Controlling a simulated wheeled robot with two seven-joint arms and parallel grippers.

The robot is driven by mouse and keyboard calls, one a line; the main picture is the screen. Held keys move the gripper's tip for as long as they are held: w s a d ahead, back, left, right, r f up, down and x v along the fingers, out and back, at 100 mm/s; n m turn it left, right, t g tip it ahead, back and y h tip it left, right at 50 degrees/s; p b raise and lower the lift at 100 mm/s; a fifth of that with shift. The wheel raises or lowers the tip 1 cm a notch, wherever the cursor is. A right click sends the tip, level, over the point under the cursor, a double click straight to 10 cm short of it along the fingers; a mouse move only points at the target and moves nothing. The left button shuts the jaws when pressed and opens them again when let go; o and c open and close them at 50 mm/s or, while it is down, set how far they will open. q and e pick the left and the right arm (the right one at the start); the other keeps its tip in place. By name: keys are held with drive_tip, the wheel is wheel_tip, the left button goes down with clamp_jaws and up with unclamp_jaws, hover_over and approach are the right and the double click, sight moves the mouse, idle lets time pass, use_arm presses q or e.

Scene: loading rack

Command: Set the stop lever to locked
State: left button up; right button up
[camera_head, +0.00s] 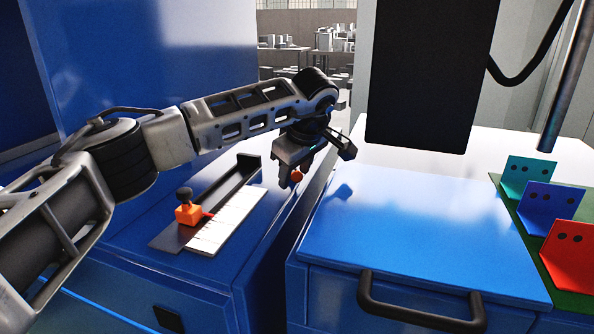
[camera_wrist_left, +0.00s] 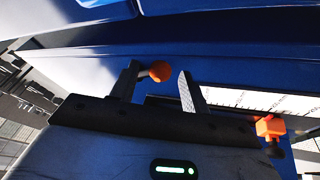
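A round orange knob (camera_head: 297,175), which looks like the end of the stop lever, shows just below my left gripper (camera_head: 314,168) in the head view. In the left wrist view, the orange knob (camera_wrist_left: 160,71) appears between the two spread fingers, closer to the left finger. My left gripper (camera_wrist_left: 161,76) is open. I cannot tell whether a finger touches the knob. The lever's shaft is hidden. An orange stop block (camera_head: 188,213) with a black knob sits on a dark rail beside a white scale; it also shows in the left wrist view (camera_wrist_left: 270,127). My right gripper is not in view.
The rail's white scale (camera_head: 228,218) lies on the left blue cabinet. A gap separates it from the right blue cabinet (camera_head: 400,235), which has a black handle (camera_head: 420,318). Teal, blue and red brackets (camera_head: 570,255) stand at the right. A dark panel (camera_head: 430,80) hangs behind.

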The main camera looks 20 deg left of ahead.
use_arm(q)
drive_tip(key=shift+d, duration=0.25)
drive_tip(key=shift+s+d+r, duration=0.1)
drive_tip(key=shift+r, duration=0.25)
drive_tip(key=b+v, duration=0.1)
drive_tip(key=v, duration=1.4)
drive_tip(key=shift+b, duration=0.3)
drive_tip(key=shift+s, duration=0.1)
